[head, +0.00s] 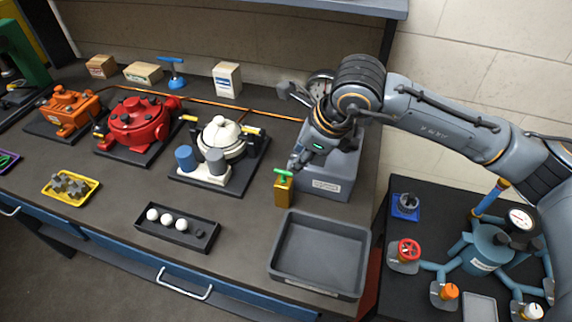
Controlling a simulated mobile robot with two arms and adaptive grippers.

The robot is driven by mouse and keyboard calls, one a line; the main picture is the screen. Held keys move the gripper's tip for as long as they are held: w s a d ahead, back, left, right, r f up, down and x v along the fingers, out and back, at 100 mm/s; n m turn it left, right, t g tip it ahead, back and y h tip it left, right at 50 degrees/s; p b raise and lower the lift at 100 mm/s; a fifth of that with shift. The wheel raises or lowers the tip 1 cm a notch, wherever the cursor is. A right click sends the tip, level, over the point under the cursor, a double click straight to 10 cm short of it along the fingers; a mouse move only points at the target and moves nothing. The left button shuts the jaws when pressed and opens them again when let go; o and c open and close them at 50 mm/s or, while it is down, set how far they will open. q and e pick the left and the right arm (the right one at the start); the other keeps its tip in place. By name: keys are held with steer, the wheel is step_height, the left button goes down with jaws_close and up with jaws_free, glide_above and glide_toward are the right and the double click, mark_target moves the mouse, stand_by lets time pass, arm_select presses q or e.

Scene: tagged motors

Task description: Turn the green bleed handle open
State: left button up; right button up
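The green bleed handle (283,173) is a small bar on top of a brass-yellow block (283,192), at the front left of a grey box (333,186) on the bench. My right gripper (296,163) points down at the handle's right end, very close to it. I cannot tell whether the fingertips touch the handle or how far apart they are. My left gripper is not in view.
An empty grey tray (283,273) lies in front of the block. A white pump (222,138) stands to the left, with red (137,120) and orange (70,108) motors beyond. A black tray (176,236) holds white balls. A dark side table with blue piping (488,249) is at right.

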mark_target(285, 172)
steer(key=p+x, duration=0.2)
steer(key=x, duration=0.5)
steer(key=shift+w+a+f, duration=0.1)
steer(key=shift+a+f, duration=0.05)
steer(key=shift+w+a+f, duration=0.15)
steer(key=shift+f, duration=0.4)
jaws_close()
